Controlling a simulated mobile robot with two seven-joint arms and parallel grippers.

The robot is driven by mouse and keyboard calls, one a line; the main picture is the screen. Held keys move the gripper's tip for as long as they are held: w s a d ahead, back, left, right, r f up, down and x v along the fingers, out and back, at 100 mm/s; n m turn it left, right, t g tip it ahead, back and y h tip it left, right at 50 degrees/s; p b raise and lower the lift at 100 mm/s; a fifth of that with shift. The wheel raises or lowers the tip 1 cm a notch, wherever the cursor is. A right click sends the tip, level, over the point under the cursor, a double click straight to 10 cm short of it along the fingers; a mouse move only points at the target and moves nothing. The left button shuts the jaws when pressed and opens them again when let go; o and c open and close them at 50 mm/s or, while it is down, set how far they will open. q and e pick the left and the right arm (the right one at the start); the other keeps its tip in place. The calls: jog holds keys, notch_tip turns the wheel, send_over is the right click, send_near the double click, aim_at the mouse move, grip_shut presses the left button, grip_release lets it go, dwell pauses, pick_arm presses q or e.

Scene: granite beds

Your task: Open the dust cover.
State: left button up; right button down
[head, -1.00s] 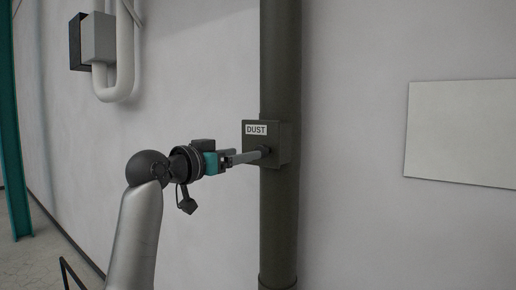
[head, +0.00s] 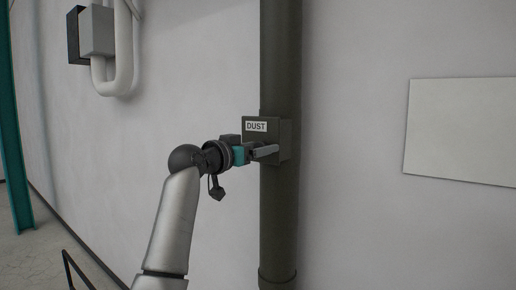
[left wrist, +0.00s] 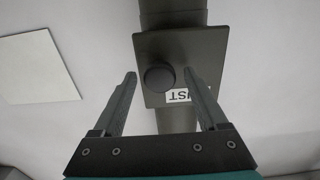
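The dust cover is a dark olive box (head: 281,127) with a white DUST label (head: 256,126), mounted on a vertical pipe. In the left wrist view the box's plate (left wrist: 207,55) fills the upper middle, with the label upside down and partly covered by a finger. A round dark knob (left wrist: 160,78) stands on the plate. My left gripper (head: 272,151) is in front of the lower part of the box, pointing at it. Its two fingers (left wrist: 159,76) are spread, with the knob showing between them and gaps on both sides. I cannot tell how far the fingertips reach along the knob. My right gripper is not in view.
The olive pipe (head: 280,215) runs up and down the pale wall. A blank light panel (head: 462,130) hangs at the right. A grey box (head: 97,32) with a white pipe is on the wall at the upper left. A teal post (head: 14,150) stands at far left.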

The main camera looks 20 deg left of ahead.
pick_arm(q)
grip_shut()
dwell(0.4)
dwell(0.8)
